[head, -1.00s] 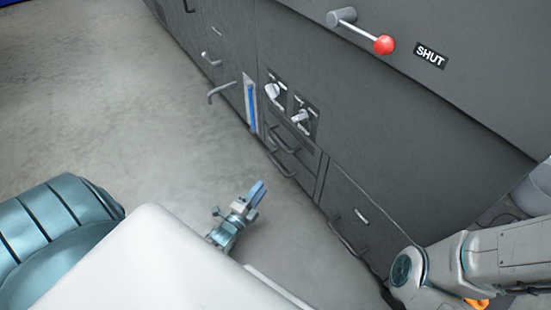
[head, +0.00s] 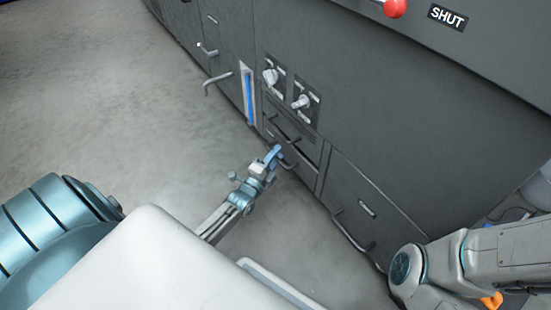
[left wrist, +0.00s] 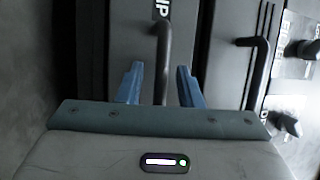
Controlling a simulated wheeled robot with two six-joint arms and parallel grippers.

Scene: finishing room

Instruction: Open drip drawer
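The drip drawer (left wrist: 124,40) is a dark grey front in the left wrist view, with a partly hidden label reading "IP". Its bar handle (left wrist: 163,60) stands between the blue fingers of my left gripper (left wrist: 160,86), which are apart. I cannot tell whether a finger touches the bar. In the head view my left gripper (head: 275,155) is at the lower of two small stacked drawers, and its fingers partly cover that handle (head: 290,163). The drawer looks closed. My right gripper is out of view.
A neighbouring drawer handle (left wrist: 260,68) is close to the right finger in the left wrist view. Two knobs (head: 270,76) (head: 301,101) sit above the drawers. A larger drawer handle (head: 350,234) is to the right. The floor (head: 130,110) on the left is clear.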

